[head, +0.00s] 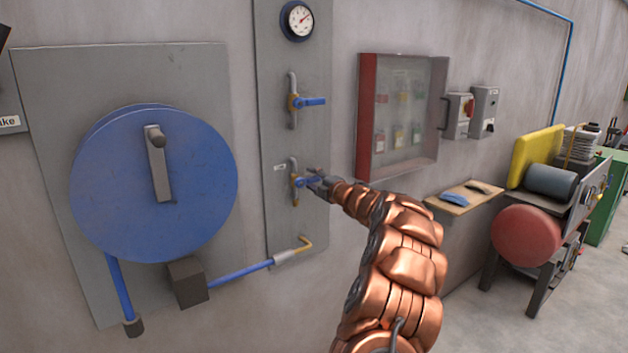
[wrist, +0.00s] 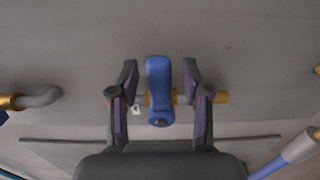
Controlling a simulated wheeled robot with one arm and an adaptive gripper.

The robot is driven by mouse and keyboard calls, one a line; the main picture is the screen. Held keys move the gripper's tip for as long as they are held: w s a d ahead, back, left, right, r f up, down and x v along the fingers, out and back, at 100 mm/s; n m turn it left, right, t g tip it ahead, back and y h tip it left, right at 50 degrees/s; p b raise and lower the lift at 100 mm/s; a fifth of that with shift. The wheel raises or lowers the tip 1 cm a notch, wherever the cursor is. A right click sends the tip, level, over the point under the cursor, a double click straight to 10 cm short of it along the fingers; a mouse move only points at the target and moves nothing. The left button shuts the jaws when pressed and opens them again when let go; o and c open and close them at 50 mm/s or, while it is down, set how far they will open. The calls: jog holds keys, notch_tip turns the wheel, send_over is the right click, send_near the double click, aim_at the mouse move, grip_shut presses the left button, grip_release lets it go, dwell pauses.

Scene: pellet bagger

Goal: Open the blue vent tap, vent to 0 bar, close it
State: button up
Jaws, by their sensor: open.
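Two blue-handled taps sit on a grey wall panel (head: 318,140). The upper tap (head: 312,102) has its handle across its upright pipe. My gripper (head: 318,178) is at the lower blue tap (head: 301,182), partly covering it. In the wrist view the blue handle (wrist: 159,85) stands between the two fingers of my open gripper (wrist: 160,85), with a gap on each side. The handle lies across the brass body behind it. The pressure gauge (head: 297,20) is at the panel's top; its needle points up and right, and its numbers are too small to read.
A big blue disc (head: 110,205) with a grey crank is on the left. A blue hose (head: 240,275) runs to a brass elbow below the lower tap. A glass-fronted red cabinet (head: 368,118) is right of the panel. A bench (head: 462,215) stands further right.

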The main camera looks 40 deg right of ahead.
grip_shut()
dwell(0.6)
